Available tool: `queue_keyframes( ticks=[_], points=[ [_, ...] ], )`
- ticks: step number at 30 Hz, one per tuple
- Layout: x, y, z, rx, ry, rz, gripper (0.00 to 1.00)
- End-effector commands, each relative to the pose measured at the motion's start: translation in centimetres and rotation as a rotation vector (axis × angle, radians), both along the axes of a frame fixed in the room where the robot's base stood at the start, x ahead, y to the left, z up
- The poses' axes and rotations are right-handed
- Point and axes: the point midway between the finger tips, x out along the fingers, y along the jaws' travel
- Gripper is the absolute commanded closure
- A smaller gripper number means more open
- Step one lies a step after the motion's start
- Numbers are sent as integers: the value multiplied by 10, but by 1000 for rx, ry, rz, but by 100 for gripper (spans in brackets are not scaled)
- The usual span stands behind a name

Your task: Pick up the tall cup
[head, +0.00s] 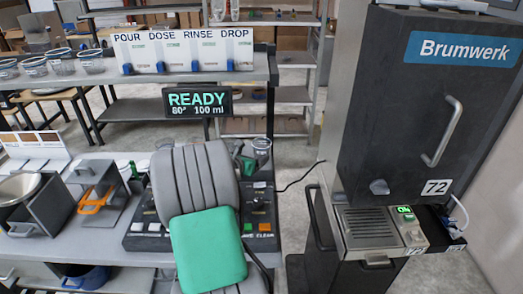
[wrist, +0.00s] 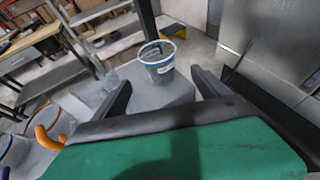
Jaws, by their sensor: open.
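A clear cup with a blue rim and a pale label (wrist: 157,66) stands upright on the grey counter in the wrist view, near the counter's corner. It appears between the lines of my two dark fingers, just beyond their tips, with no contact visible. My gripper (wrist: 161,80) is open and empty. In the head view a clear cup (head: 262,147) stands at the right end of the counter, partly behind my grey and green arm, which hides most of my gripper there. Several shorter clear cups (head: 62,62) stand on the upper shelf at the left.
A button panel (head: 140,232) lies on the counter, partly behind my arm. A READY display (head: 197,101) hangs below the shelf. Holders with an orange handle (head: 95,200) are at the left. The tall dark Brumwerk machine (head: 420,110) stands at the right, across a floor gap.

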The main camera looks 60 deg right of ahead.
Motion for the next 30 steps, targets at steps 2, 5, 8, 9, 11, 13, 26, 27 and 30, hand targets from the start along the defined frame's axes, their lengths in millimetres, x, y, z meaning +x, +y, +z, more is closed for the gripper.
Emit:
queue_keyframes(
  ticks=[2,5,8,9,11,13,26,27,30],
  points=[
    [0,-16,-5,3,1,-3,15],
    [2,-28,-11,3,-1,0,15],
    [2,-38,-13,3,-2,-1,15],
    [3,-44,-14,3,-3,-1,15],
    [3,-55,-16,4,-1,-2,15],
    [4,-66,-21,4,-2,-1,15],
    [6,-80,-29,2,-4,2,22],
    [6,-80,-29,2,-4,2,25],
    [6,-80,-29,2,-5,1,33]
  ],
)
